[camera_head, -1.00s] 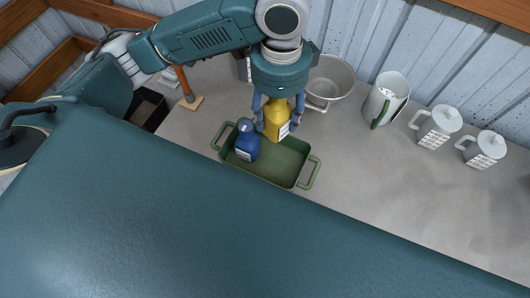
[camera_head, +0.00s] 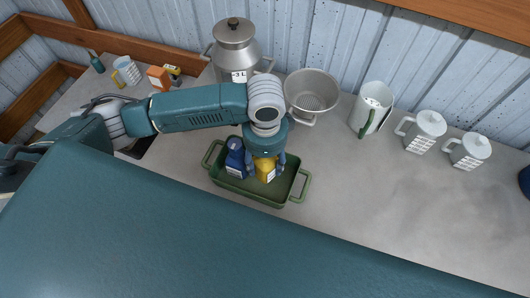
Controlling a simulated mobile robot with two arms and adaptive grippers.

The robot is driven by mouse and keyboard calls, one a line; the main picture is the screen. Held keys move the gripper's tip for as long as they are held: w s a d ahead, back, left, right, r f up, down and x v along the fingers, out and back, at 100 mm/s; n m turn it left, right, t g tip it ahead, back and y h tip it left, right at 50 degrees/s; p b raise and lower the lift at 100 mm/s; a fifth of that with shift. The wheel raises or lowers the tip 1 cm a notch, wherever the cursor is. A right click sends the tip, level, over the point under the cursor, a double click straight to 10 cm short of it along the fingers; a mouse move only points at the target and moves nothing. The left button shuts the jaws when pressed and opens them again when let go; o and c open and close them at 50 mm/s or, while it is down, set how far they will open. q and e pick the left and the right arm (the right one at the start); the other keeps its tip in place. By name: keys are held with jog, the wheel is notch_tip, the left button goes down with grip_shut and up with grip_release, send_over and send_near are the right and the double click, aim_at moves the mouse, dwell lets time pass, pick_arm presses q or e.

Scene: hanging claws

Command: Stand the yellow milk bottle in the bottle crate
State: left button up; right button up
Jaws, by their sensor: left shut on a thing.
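The yellow milk bottle (camera_head: 266,169) is upright inside the green bottle crate (camera_head: 283,194), in its middle. My left gripper (camera_head: 265,168) comes down from above and is shut on the yellow bottle, hiding its top. The bottle's base looks to be at or close to the crate floor; I cannot tell if it touches. A blue bottle (camera_head: 235,158) stands upright in the crate just left of the yellow one. The crate's right end is empty. My right gripper is not in view.
A metal milk can (camera_head: 236,50) and a colander (camera_head: 312,92) stand behind the crate. The counter (camera_head: 390,205) right of the crate is clear.

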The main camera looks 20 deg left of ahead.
aim_at(265, 161)
pick_arm(q)
jog(key=shift+f, duration=2.35)
jog(key=shift+f, duration=0.1)
jog(key=o, duration=1.4)
jog(key=shift+c, duration=0.2)
notch_tip(265, 161, up, 12)
jog(key=shift+r+b, duration=0.15)
jog(key=shift+b, duration=0.25)
